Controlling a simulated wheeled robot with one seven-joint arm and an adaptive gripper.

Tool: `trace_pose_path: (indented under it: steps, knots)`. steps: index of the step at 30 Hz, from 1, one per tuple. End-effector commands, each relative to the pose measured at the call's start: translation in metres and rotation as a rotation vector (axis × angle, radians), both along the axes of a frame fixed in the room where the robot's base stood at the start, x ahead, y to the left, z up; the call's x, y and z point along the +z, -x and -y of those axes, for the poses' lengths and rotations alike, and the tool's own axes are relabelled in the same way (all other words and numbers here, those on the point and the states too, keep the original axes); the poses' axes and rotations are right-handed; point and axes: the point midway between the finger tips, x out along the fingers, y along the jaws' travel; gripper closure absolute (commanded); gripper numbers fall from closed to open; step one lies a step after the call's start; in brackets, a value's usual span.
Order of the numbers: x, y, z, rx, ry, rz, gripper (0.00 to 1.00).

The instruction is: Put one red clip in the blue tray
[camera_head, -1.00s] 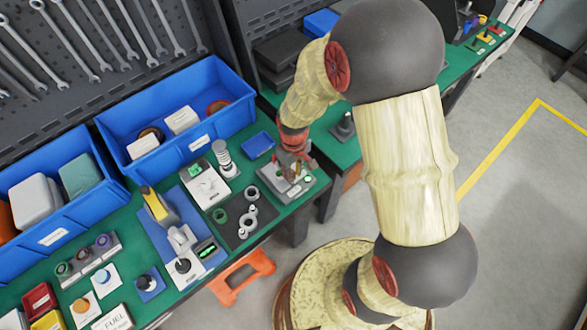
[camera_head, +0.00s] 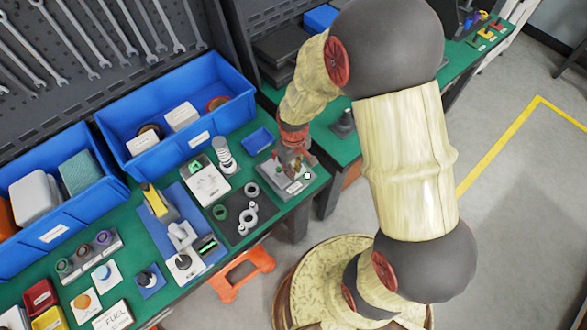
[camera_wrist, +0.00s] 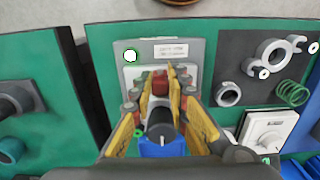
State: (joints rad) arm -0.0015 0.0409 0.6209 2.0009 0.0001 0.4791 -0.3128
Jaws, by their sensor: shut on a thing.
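My gripper (camera_wrist: 158,92) is low over the grey fixture plate (camera_wrist: 185,30) in the wrist view, its yellow-padded fingers closed in around a red piece (camera_wrist: 160,82) that looks like a red clip. Whether it is clear of the plate cannot be told. In the head view my gripper (camera_head: 291,163) is at the fixture (camera_head: 288,186), its fingertips hard to make out. The small blue tray (camera_head: 258,142) lies flat on the green bench, just behind and left of the fixture. A dark cylinder (camera_wrist: 160,118) shows below the red piece in the wrist view.
A white canister (camera_head: 224,155) and white dial box (camera_head: 208,186) stand left of the fixture. Grey rings (camera_head: 246,215) and a green spring (camera_head: 220,212) lie on a dark mat. A large blue bin (camera_head: 176,110) stands behind. A gap separates the two green benches.

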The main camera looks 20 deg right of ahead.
Motion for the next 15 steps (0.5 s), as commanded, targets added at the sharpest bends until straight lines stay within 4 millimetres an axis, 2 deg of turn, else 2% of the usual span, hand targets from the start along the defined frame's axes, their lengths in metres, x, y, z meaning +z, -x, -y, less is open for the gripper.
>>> trace_pose_path:
  steps: [3,15]
  knots:
    - [0.0003,-0.0002,0.0000,0.000,0.000,0.000,1.00]
    - [0.0027,-0.0003,0.0000,0.000,0.000,0.001,1.00]
